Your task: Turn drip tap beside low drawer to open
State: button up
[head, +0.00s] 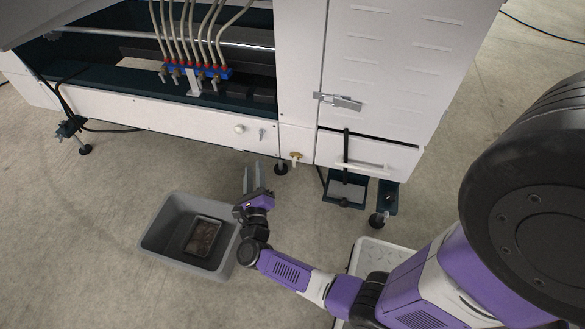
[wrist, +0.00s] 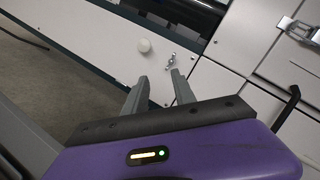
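The drip tap (head: 295,157) is a small brass fitting on the machine's lower front, just left of the low drawer (head: 367,152) in the head view. The drawer is white with a pale bar handle and looks shut. My gripper (head: 252,171) is open and empty, left of the tap, with its fingers pointing toward the machine. In the wrist view my gripper (wrist: 159,82) has its two grey fingers apart, below a round white knob (wrist: 145,46) and a small metal fitting (wrist: 171,61). I cannot make out the brass tap there; the gripper body may hide it.
A grey bin (head: 160,240) holding a small dark tray (head: 203,236) stands on the floor below my gripper. A metal latch (head: 338,101) projects above the drawer.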

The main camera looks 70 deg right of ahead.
aim_at(294, 163)
jog(key=s+d+f+m+g, duration=0.4)
jog(key=s+f+m+g, duration=0.4)
jog(key=m, duration=0.4)
jog(key=shift+t+h, duration=0.3)
jog(key=shift+t, duration=0.2)
jog(key=d, duration=0.3)
jog(key=d+r+b, duration=0.1)
jog(key=d, duration=0.2)
jog(key=shift+s+d+r, duration=0.15)
jog(key=shift+d, duration=0.05)
grip_shut()
